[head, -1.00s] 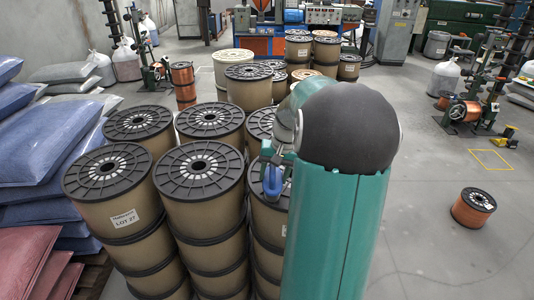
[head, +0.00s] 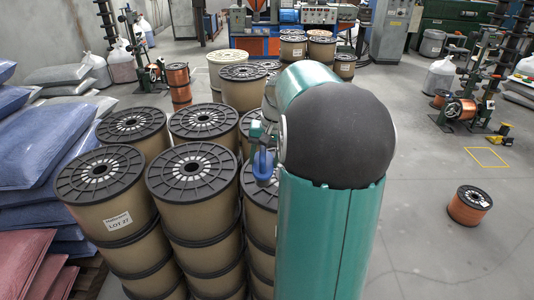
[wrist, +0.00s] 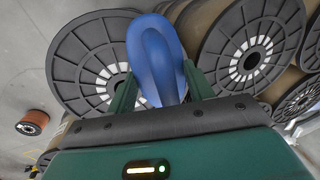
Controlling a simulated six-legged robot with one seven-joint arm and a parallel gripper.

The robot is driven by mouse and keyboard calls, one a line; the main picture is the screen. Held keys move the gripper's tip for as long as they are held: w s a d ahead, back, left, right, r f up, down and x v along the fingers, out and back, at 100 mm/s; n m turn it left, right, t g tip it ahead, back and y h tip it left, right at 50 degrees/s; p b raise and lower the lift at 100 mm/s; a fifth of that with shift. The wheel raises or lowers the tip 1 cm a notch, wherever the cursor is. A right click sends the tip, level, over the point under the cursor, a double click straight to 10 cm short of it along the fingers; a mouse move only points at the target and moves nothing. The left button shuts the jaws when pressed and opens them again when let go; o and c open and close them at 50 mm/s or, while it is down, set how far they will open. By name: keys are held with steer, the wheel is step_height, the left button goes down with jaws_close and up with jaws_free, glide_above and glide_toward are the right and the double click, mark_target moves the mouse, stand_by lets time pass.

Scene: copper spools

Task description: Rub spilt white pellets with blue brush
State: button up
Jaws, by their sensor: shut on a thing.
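My gripper (wrist: 155,88) is shut on the blue brush (wrist: 155,52), which stands out between the two green fingers in the wrist view. The brush also shows in the head view (head: 262,166), small and blue beside my large teal arm. It is held near the black tops of the stacked spools. My arm hides much of the gripper in the head view. I cannot make out any white pellets in either view.
Stacked spools with black flanges (head: 192,172) fill the middle left. Blue sacks (head: 45,160) and red sacks (head: 25,255) lie at the left. A copper spool (head: 470,206) stands on the open floor at right. Machines (head: 300,25) line the back.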

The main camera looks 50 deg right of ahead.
steer(key=shift+w+r, duration=0.1)
steer(key=shift+r, duration=0.85)
steer(key=shift+a, duration=0.15)
